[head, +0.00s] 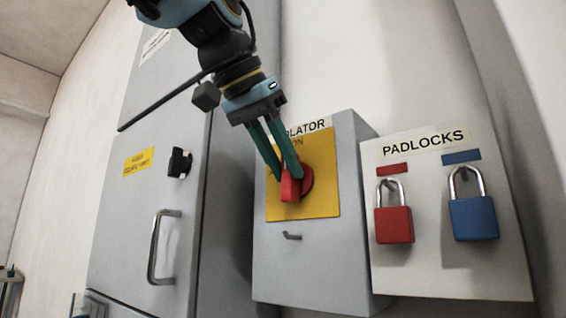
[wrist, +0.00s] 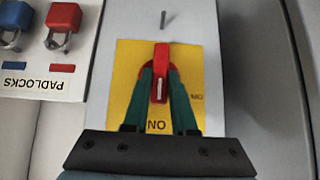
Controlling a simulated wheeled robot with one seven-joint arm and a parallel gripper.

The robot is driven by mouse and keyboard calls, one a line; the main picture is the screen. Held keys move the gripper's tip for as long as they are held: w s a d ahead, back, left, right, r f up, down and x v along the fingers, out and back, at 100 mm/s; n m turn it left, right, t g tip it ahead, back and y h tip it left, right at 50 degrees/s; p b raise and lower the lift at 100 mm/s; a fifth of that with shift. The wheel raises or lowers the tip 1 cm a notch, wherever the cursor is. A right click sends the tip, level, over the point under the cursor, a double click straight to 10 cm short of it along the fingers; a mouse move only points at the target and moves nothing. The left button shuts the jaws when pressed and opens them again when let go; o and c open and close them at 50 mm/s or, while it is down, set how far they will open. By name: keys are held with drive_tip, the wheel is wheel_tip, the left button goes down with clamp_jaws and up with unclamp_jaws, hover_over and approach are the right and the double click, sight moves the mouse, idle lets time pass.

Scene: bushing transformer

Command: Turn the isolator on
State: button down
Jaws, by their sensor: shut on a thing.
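The isolator is a grey box (head: 294,258) on the wall with a yellow plate (head: 325,205). Its red rotary handle (head: 290,189) sits on that plate. My gripper (head: 287,178) comes from above with its green fingers closed on both sides of the handle. In the wrist view the handle (wrist: 160,60) stands upright between the fingers of my gripper (wrist: 160,82). A white line on the handle points toward the ON lettering (wrist: 157,126). A smaller label (wrist: 196,97) to the right is hard to read. The fingers partly cover the plate.
A padlock board (head: 435,275) is to the right, with a red padlock (head: 394,222) and a blue padlock (head: 474,218). A small peg (head: 292,236) sticks out below the yellow plate. A grey cabinet (head: 125,225) with a handle (head: 155,250) and black knob (head: 180,162) stands left.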

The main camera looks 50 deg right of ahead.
drive_tip(key=shift+f, duration=0.1)
drive_tip(key=c, duration=0.7)
unclamp_jaws()
drive_tip(key=v, duration=1.1)
